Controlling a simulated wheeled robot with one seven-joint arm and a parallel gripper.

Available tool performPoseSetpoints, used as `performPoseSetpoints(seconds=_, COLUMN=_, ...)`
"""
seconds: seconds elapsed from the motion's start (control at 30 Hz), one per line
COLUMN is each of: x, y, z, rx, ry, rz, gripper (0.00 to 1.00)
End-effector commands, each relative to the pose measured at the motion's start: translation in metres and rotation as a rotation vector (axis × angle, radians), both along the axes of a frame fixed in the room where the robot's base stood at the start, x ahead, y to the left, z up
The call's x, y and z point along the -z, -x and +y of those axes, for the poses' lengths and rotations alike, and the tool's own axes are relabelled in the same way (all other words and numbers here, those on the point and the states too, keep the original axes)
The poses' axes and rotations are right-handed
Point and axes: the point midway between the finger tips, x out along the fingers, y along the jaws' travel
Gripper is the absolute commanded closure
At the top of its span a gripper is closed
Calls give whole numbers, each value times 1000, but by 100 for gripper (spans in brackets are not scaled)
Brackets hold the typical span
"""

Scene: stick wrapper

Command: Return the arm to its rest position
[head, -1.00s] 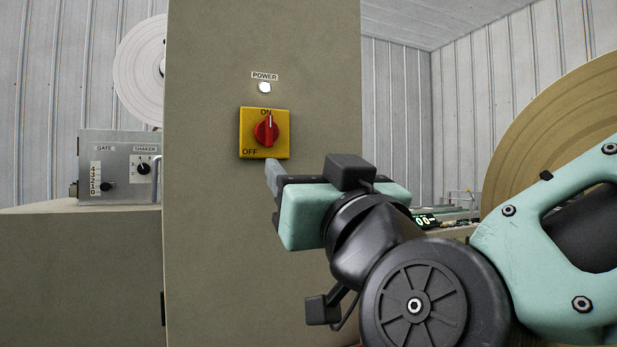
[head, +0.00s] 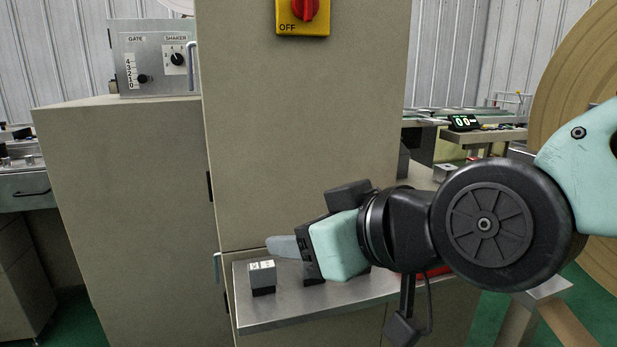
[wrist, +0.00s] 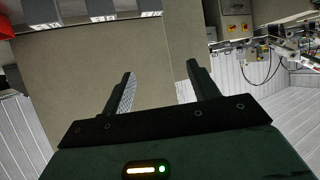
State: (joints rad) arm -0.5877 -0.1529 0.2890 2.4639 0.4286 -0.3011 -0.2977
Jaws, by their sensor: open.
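My gripper (head: 272,246) is in front of the beige cabinet (head: 300,130), over a small metal shelf on the cabinet's front. Its finger points left in the head view. In the wrist view my gripper (wrist: 158,80) shows two fingers spread apart with nothing between them. The wrist view looks past the fingers at a beige panel. My arm reaches in from the right of the head view.
The metal shelf (head: 262,318) holds a small grey block with a white top (head: 262,278). The yellow switch with a red knob (head: 302,14) is above. A control box (head: 155,60) stands at left. A large tan disc (head: 585,90) is at right.

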Motion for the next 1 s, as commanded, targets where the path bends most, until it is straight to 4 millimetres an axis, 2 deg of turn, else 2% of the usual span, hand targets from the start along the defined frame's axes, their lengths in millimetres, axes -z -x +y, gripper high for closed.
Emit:
performPoseSetpoints(seconds=0.03, x=27, y=10, z=-9, rx=-17, ry=68, rz=102, gripper=40)
performPoseSetpoints(seconds=0.1, x=59, y=28, z=-23, rx=-38, ry=164, rz=242, gripper=40)
performPoseSetpoints(seconds=0.2, x=96, y=53, z=-49, rx=-45, ry=295, rz=421, gripper=40)
performPoseSetpoints(seconds=0.33, x=126, y=84, z=-83, rx=-33, ry=444, rz=608, gripper=40)
performPoseSetpoints(seconds=0.53, x=149, y=125, z=-137, rx=13, ry=649, rz=840, gripper=40)
performPoseSetpoints(seconds=0.57, x=149, y=130, z=-144, rx=22, ry=678, rz=868, gripper=40)
performPoseSetpoints(seconds=0.6, x=129, y=128, z=-141, rx=18, ry=666, rz=857, gripper=40)
performPoseSetpoints(seconds=0.87, x=73, y=127, z=-139, rx=16, ry=662, rz=854, gripper=40)
performPoseSetpoints(seconds=1.0, x=35, y=127, z=-139, rx=17, ry=661, rz=853, gripper=40)
